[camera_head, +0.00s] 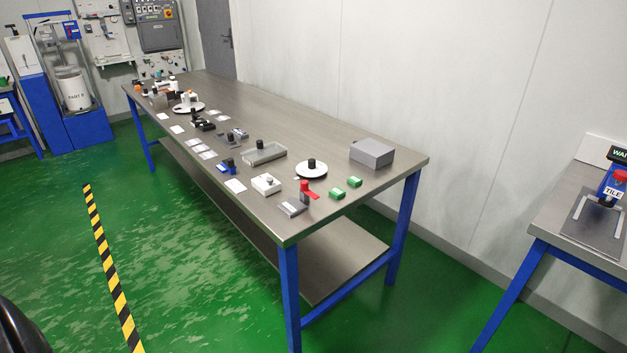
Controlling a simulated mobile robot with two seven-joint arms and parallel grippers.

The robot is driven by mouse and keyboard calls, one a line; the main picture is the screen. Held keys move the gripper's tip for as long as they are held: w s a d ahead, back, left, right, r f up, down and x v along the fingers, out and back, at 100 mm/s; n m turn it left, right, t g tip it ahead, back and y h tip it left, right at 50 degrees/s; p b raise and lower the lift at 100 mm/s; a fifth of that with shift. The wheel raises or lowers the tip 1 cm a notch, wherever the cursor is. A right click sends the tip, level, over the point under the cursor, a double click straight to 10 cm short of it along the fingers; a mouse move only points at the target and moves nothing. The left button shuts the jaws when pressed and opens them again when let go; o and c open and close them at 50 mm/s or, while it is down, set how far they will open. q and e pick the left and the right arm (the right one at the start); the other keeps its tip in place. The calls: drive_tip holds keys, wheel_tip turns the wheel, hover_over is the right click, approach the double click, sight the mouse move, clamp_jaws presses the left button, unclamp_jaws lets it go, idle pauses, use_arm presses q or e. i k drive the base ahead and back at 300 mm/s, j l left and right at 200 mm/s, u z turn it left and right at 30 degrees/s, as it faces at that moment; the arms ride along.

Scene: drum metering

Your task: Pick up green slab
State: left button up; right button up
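Two small green slabs lie on the near right end of the long metal table (330,235). One green slab (337,194) is nearer the front edge. The other green slab (354,182) is just behind it to the right, with a small gap between them. Both have a lighter patch on top, too small to read. Neither of my grippers is in view.
Near the slabs are a red-handled device (305,190), a white disc with a black knob (311,170) and a grey box (372,153). Many fixtures fill the far half. A second bench (560,215) stands at right. Green floor before the table is clear.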

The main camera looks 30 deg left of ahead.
sight(355, 180)
drive_tip(key=i+j+u, duration=0.1)
drive_tip(key=i+u, duration=0.15)
drive_tip(key=u, duration=0.15)
drive_tip(key=i+u, duration=0.25)
drive_tip(key=u, duration=0.15)
drive_tip(key=i+l+u, duration=0.1)
drive_tip(key=i+u, duration=0.15)
drive_tip(key=u, duration=0.15)
drive_tip(key=i+l+u, duration=0.15)
drive_tip(key=u, duration=0.2)
drive_tip(key=i+l, duration=0.05)
drive_tip(key=i, duration=0.05)
